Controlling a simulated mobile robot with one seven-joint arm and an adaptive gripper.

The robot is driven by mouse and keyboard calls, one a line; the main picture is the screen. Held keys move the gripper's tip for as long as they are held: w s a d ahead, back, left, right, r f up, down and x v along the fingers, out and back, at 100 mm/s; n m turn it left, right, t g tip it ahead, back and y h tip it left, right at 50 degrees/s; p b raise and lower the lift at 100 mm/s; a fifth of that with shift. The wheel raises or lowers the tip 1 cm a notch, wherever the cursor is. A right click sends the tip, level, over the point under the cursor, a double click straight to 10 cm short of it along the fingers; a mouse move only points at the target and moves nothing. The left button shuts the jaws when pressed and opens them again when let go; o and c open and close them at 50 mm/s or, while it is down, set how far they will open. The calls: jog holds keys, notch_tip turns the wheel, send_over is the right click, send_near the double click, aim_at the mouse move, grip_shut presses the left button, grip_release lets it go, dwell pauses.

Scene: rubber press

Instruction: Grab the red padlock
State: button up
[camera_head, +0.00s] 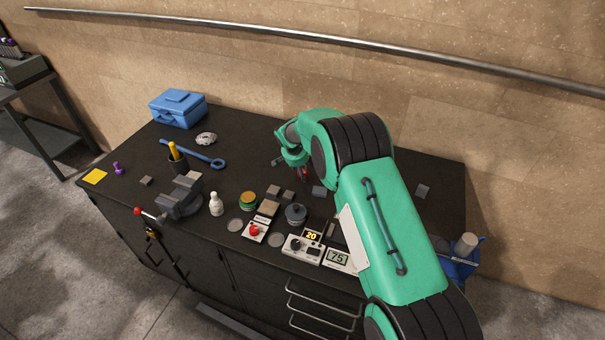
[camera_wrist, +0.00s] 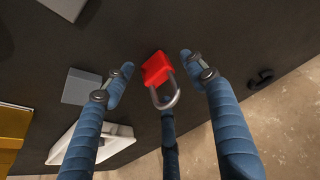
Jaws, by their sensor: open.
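The red padlock (camera_wrist: 157,69) with its grey metal shackle lies on the dark worktop in the wrist view, upper middle. My gripper (camera_wrist: 156,63) is open, with one blue finger to the left of the padlock and one to the right. Gaps show between both fingertips and the padlock, and nothing is held. In the head view my gripper (camera_head: 298,168) is low over the back middle of the workbench, and a small patch of red, likely the padlock (camera_head: 303,174), shows by its fingers. My arm hides part of the bench there.
Several small grey blocks lie around, one left of the padlock (camera_wrist: 81,86). A white wedge-shaped thing (camera_wrist: 95,142) is lower left in the wrist view. On the workbench (camera_head: 255,155) stand a blue toolbox (camera_head: 178,108), a vise (camera_head: 180,200) and a white bottle (camera_head: 216,205). The wall is behind.

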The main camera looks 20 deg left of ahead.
grip_shut()
jog(key=shift+r, duration=0.15)
dwell(0.4)
jog(key=shift+r, duration=1.55)
jog(key=s+d, duration=0.4)
jog(key=s, duration=0.2)
jog(key=s+d+r+b, duration=0.1)
jog(key=s+d, duration=0.3)
jog(key=s, duration=0.3)
jog(key=shift+s+d+r, duration=0.15)
jog(key=shift+d+r, duration=0.15)
jog(key=shift+d, duration=0.1)
